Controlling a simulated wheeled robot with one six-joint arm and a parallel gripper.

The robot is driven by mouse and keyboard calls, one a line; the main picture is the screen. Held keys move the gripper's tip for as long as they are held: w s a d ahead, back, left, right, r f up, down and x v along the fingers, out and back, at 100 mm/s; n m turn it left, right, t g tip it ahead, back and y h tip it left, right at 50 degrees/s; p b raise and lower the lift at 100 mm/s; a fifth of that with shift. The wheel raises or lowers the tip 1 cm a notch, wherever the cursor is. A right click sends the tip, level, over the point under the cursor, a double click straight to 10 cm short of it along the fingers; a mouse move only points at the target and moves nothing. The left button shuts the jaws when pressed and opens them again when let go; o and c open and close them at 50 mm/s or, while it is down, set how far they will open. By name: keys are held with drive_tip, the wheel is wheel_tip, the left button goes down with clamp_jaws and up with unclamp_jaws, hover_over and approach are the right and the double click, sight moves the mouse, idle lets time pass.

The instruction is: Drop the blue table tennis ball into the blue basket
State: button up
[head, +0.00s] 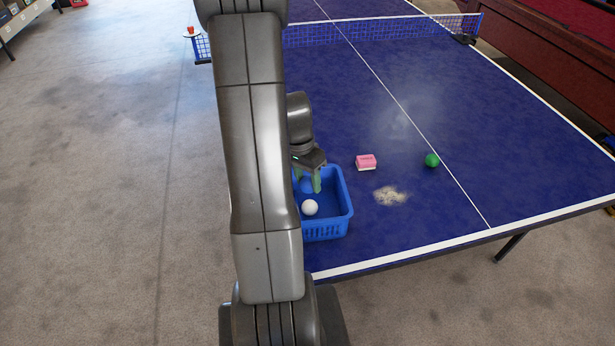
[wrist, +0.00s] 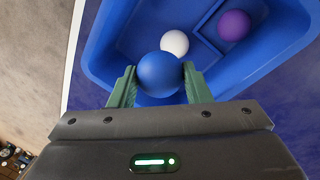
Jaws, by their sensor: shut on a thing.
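The blue ball (wrist: 159,74) is held between the two green fingers of my gripper (wrist: 160,85) in the wrist view. The basket (wrist: 100,62) lies beneath the ball in the wrist view. A white ball (head: 310,207) is in the basket and also shows in the wrist view (wrist: 174,42). A purple ball (wrist: 234,25) sits in a corner section of the basket beside a low divider.
The basket stands near the front edge of the blue table (head: 410,215). The net (head: 380,29) crosses the far part.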

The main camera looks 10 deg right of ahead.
drive_tip(key=shift+f+b, duration=0.7)
drive_tip(key=shift+f, duration=0.8)
drive_tip(key=o, duration=1)
drive_tip(key=shift+o, duration=0.2)
drive_tip(key=shift+r, duration=0.1)
wheel_tip(320, 180, up, 13)
drive_tip(key=w+a, duration=0.1)
drive_tip(key=w, duration=0.1)
drive_tip(key=shift+a+r+b, duration=0.2)
drive_tip(key=shift+a+b, duration=0.1)
drive_tip(key=shift+b, duration=0.05)
drive_tip(key=shift+f, duration=0.1)
